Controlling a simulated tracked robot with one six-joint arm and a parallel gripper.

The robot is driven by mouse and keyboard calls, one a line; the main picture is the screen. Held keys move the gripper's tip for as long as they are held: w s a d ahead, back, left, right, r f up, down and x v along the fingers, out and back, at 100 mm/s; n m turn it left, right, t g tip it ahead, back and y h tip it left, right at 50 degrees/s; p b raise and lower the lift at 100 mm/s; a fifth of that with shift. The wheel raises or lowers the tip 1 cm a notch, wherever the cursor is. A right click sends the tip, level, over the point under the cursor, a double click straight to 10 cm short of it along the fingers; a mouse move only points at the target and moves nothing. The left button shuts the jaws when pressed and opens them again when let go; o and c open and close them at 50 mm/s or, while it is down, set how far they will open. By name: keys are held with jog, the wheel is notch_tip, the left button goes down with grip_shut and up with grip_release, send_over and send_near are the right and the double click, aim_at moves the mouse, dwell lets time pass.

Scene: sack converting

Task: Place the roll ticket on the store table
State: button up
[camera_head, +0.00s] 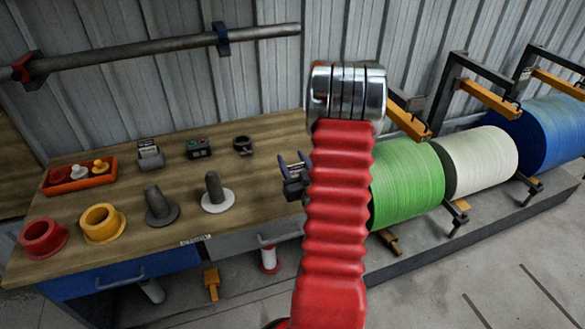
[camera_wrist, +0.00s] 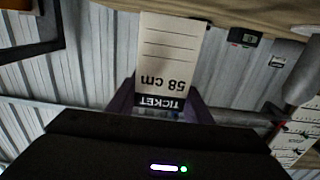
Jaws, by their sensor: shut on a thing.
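The roll ticket (camera_wrist: 163,65) is a white card with ruled lines, a black TICKET band and "58 cm" on it. It fills the upper middle of the wrist view, where it appears upside down. My gripper (camera_wrist: 160,108) has purple fingers and is shut on the ticket's banded end. In the head view my gripper (camera_head: 293,167) shows in part beside my red arm, over the right end of the wooden table; the ticket cannot be made out there. This table (camera_head: 265,135) has a small, hard-to-read label on its front edge and is likely the store table.
An orange tray (camera_head: 82,183), red ring (camera_head: 42,239), yellow ring (camera_head: 102,223), dark cone (camera_head: 159,207), white-based cone (camera_head: 216,192) and small devices occupy the table. Its right end has bare wood.

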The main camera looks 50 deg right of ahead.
jog(key=shift+f, duration=1.5)
jog(key=o, duration=1)
jog(key=shift+f, duration=0.1)
